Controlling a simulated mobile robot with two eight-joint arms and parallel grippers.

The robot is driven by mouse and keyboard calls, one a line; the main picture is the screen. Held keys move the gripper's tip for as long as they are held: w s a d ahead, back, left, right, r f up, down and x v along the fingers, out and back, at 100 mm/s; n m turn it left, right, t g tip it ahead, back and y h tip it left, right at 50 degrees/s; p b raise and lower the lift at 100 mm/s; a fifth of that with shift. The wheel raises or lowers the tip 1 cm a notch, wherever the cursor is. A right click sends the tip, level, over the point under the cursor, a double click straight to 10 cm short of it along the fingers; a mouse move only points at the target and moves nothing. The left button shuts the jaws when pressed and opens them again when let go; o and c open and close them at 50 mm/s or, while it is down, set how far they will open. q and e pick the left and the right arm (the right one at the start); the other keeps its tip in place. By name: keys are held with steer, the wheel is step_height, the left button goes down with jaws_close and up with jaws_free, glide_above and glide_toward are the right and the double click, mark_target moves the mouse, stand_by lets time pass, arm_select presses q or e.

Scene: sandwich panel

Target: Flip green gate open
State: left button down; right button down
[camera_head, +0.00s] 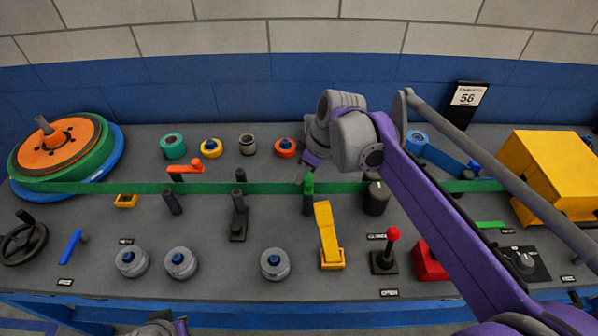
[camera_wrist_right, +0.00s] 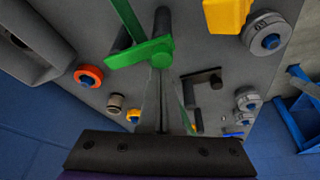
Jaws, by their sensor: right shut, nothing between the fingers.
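The green gate (camera_head: 308,184) is a small green arm on a dark post in the middle of the panel, at the long green belt (camera_head: 260,188). In the right wrist view the gate (camera_wrist_right: 138,53) is a green bar with a round end on top of the post. My right gripper (camera_head: 301,178) comes down from behind, just left of the gate. In the wrist view its thin fingers (camera_wrist_right: 162,78) are together and empty, with tips close to the gate's round end. I cannot tell whether they touch. My left gripper's fingers do not show.
A yellow lever (camera_head: 327,232) stands in front of the gate. An orange gate (camera_head: 186,168) and dark posts line the belt to the left. A red-knobbed lever (camera_head: 385,250) and yellow box (camera_head: 553,170) are to the right. Colored rollers (camera_head: 285,148) stand behind the belt.

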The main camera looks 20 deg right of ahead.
steer(key=shift+s+d+n+p, duration=0.2)
steer(key=shift+d+n+p, duration=0.2)
steer(key=shift+n, duration=0.4)
steer(key=shift+s+d+n+g, duration=0.1)
steer(key=shift+d+n+g, duration=0.2)
steer(key=shift+n, duration=0.1)
steer(key=shift+s+d+r+n+g+y+p, duration=0.1)
steer(key=shift+d+n+g+y+p, duration=0.4)
steer(key=shift+n, duration=0.7)
steer(key=w+d+n+g+p, duration=0.2)
steer(key=d+n, duration=0.4)
steer(key=n, duration=0.3)
steer(key=shift+w+d+g+p, duration=0.35)
steer(key=shift+w+p, duration=0.2)
steer(key=shift+p, duration=0.3)
steer(key=shift+w, duration=0.1)
steer(key=shift+a, duration=0.1)
